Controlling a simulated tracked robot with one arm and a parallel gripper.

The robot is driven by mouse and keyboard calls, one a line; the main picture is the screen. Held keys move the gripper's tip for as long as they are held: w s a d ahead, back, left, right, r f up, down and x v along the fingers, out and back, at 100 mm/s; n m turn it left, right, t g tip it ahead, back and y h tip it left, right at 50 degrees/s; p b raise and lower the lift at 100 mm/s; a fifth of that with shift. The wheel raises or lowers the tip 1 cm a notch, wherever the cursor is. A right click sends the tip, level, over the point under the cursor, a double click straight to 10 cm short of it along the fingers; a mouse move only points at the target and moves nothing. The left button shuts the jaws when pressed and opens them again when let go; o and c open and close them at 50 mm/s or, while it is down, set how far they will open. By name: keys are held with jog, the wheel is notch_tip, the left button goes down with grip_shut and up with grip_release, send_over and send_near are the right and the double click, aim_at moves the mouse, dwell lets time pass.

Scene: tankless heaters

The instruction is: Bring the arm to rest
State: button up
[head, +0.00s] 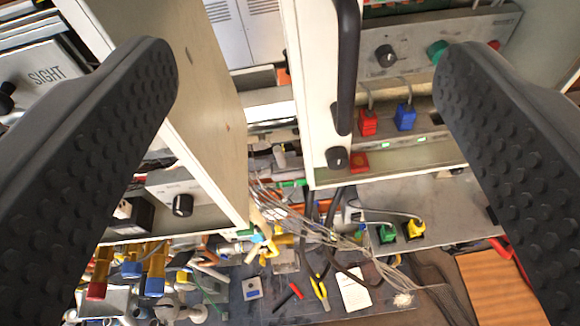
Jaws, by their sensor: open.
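My gripper (305,78) shows as two dark, studded fingers, one at the left and one at the right of the head view. The fingers are wide apart, with nothing held between them. Through the gap I see a cream cabinet with a black vertical handle (346,65). The rest of my arm is out of view.
A cream panel (185,90) stands on the left. A grey control panel (425,45) with knobs is at upper right, above red and blue plugs (404,117). Green and yellow plugs (415,229) sit lower. Cables, tools and a white paper (353,289) clutter the dark surface below.

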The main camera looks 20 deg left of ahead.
dwell(0.3)
notch_tip(320, 180, down, 8)
jog(key=s+a+h+b, duration=0.1)
jog(key=b, duration=0.1)
jog(key=shift+s, duration=0.35)
jog(key=shift+f, duration=0.1)
dwell(0.8)
